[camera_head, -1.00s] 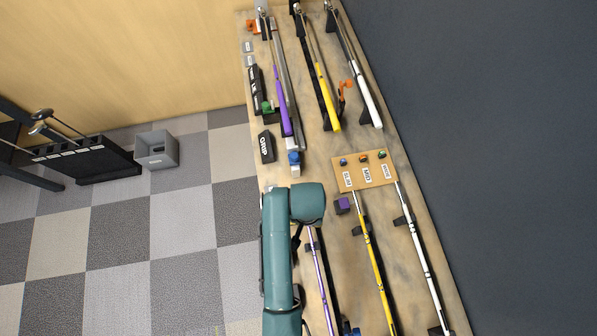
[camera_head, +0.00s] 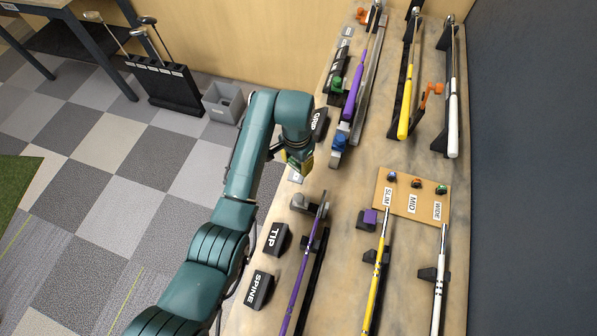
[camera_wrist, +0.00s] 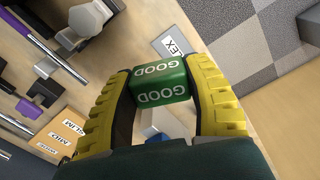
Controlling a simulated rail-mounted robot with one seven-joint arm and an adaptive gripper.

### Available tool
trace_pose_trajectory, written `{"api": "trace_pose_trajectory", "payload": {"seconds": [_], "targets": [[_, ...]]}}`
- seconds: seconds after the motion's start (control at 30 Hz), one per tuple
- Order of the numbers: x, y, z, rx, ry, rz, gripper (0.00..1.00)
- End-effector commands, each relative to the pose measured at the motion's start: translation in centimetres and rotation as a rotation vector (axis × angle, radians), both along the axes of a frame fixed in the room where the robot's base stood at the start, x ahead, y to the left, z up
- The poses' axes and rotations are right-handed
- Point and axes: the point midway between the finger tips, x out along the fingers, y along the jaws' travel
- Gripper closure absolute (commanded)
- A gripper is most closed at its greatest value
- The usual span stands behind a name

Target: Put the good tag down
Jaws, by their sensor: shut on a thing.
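The good tag is a green block (camera_wrist: 160,82) with "GOOD" in white on its faces. In the wrist view it is held between the two yellow fingers of my gripper (camera_wrist: 163,84). My gripper also shows in the head view (camera_head: 299,164), above the bench's left edge, where I cannot make out the tag. A white card reading "LEX", partly covered, lies beyond the tag in the wrist view (camera_wrist: 174,45). A small card also shows beside my gripper in the head view (camera_head: 295,178). The tag appears held above the bench, but its height is hard to tell.
Dark blocks marked TIP (camera_head: 276,239) and SPINE (camera_head: 259,290) stand along the bench's (camera_head: 345,205) left edge. A grey clamp (camera_head: 310,204) holds a purple shaft (camera_head: 301,280). The SLIM/MID/WIDE board (camera_head: 412,195) is to the right. A grey bin (camera_head: 224,102) stands on the floor.

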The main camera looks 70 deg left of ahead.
Motion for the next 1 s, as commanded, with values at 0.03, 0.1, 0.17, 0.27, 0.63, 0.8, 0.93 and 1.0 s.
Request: {"api": "trace_pose_trajectory", "payload": {"seconds": [0.03, 0.1, 0.17, 0.27, 0.63, 0.8, 0.93, 1.0], "targets": [[-0.4, 0.6, -0.3, 0.000, -0.001, 0.010, 0.73], [-0.7, 0.9, -1.1, -0.001, 0.000, 0.013, 0.73], [-0.7, 0.8, -2.3, -0.005, 0.003, 0.013, 0.73], [-0.7, 0.8, -4.5, -0.003, 0.002, 0.012, 0.73], [-0.6, 0.8, -9.8, 0.000, 0.000, 0.012, 0.73], [-0.6, 0.8, -10.0, 0.000, -0.001, 0.012, 0.73], [-0.6, 0.8, -10.2, 0.000, 0.000, 0.012, 0.73], [-0.6, 0.8, -10.2, 0.000, -0.001, 0.012, 0.43]]}}
